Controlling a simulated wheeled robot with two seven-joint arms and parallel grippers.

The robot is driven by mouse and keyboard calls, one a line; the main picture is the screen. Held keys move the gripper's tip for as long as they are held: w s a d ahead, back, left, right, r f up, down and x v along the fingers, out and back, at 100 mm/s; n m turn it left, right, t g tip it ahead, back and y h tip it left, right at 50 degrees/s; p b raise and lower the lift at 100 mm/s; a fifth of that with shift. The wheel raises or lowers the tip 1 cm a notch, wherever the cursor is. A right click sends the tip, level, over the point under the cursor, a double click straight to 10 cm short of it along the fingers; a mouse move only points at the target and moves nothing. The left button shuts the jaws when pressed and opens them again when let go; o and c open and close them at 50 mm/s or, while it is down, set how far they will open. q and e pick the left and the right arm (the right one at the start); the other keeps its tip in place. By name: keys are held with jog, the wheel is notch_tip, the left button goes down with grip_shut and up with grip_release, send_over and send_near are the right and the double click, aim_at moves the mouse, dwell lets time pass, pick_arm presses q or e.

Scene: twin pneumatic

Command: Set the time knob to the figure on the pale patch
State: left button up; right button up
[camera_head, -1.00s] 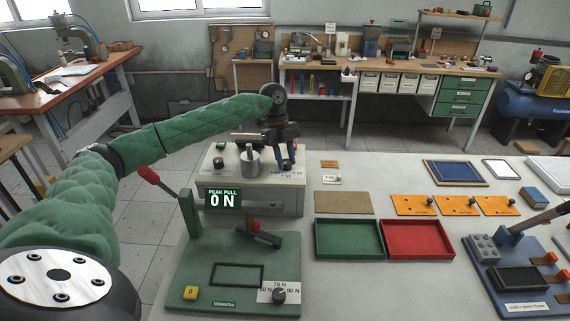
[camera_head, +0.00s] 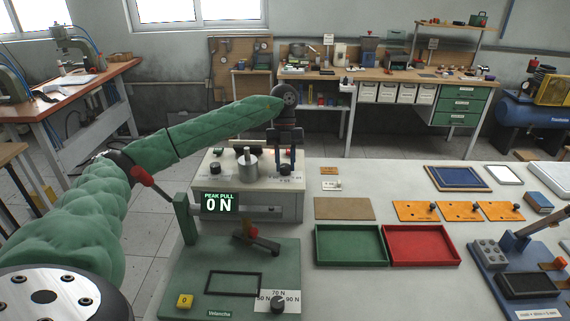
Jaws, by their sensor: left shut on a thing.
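A white bench machine (camera_head: 245,205) stands at the back left of the table, with a metal cylinder (camera_head: 248,168) on top and a dark knob (camera_head: 215,168) to the left. My left gripper (camera_head: 285,164) points down at the right end of its top, shut on the dark right-hand knob (camera_head: 285,169). The markings around this knob are too small to read, so I cannot tell its setting. A small pale tag (camera_head: 332,186) lies right of the machine, below a tan tag (camera_head: 329,171); its figure is not legible. My right gripper is out of view.
A green pull tester (camera_head: 190,270) stands in front, its display (camera_head: 219,203) reading "PEAK PULL 0 N". A green tray (camera_head: 350,260) and a red tray (camera_head: 420,260) lie to the right. Several orange plates (camera_head: 412,211) and a blue press fixture (camera_head: 500,285) are further right.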

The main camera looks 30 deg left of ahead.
pick_arm(q)
jog(key=shift+r, duration=0.1)
jog(key=o, duration=1)
jog(key=shift+c, duration=0.2)
